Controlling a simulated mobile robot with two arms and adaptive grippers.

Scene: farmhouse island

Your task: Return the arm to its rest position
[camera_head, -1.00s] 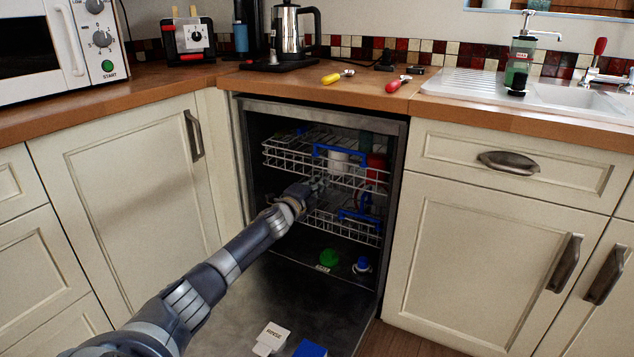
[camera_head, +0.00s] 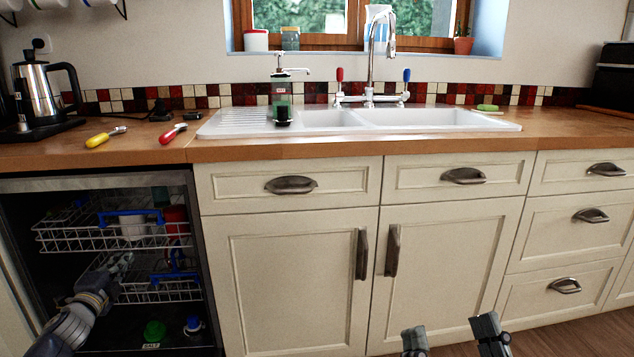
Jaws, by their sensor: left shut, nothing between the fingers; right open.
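My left arm (camera_head: 75,320) comes in from the lower left and reaches into the open dishwasher. Its gripper (camera_head: 120,262) is shut and empty, between the upper rack (camera_head: 60,240) and the lower rack (camera_head: 180,292). I cannot tell whether it touches a rack. My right gripper (camera_head: 452,338) shows only its two fingertips at the bottom edge, spread apart with nothing between them, in front of the sink cabinets.
The upper rack holds a white cup (camera_head: 132,228) and a red item (camera_head: 176,218). A green cap (camera_head: 155,331) is on the dishwasher floor. Cabinet handles (camera_head: 361,254) stick out ahead. A kettle (camera_head: 38,95), two handled tools and a sink (camera_head: 430,118) are on the counter.

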